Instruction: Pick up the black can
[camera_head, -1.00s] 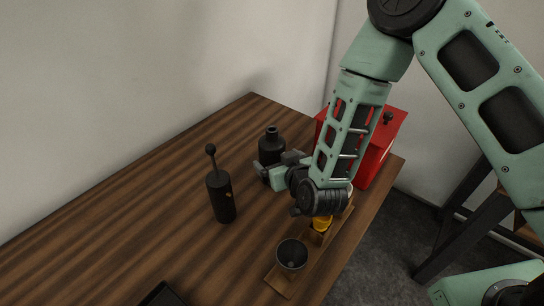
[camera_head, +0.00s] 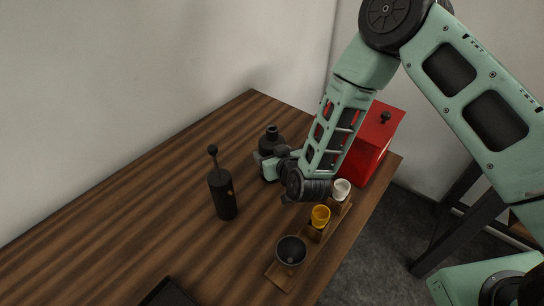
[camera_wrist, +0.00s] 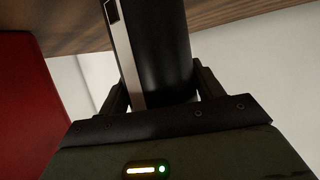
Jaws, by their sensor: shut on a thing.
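In the wrist view, the can's dark body (camera_wrist: 161,55) with a pale vertical strip stands between the two fingers (camera_wrist: 160,95). The can looks upright. Whether its base touches the table is hidden.
A black grinder (camera_head: 222,194) with a knobbed handle stands to the left. A red box (camera_head: 369,150) stands behind my arm at right. A wooden rack (camera_head: 282,278) holds a dark cup (camera_head: 291,251), a yellow cup (camera_head: 320,215) and a white cup (camera_head: 341,189). The table's left part is clear.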

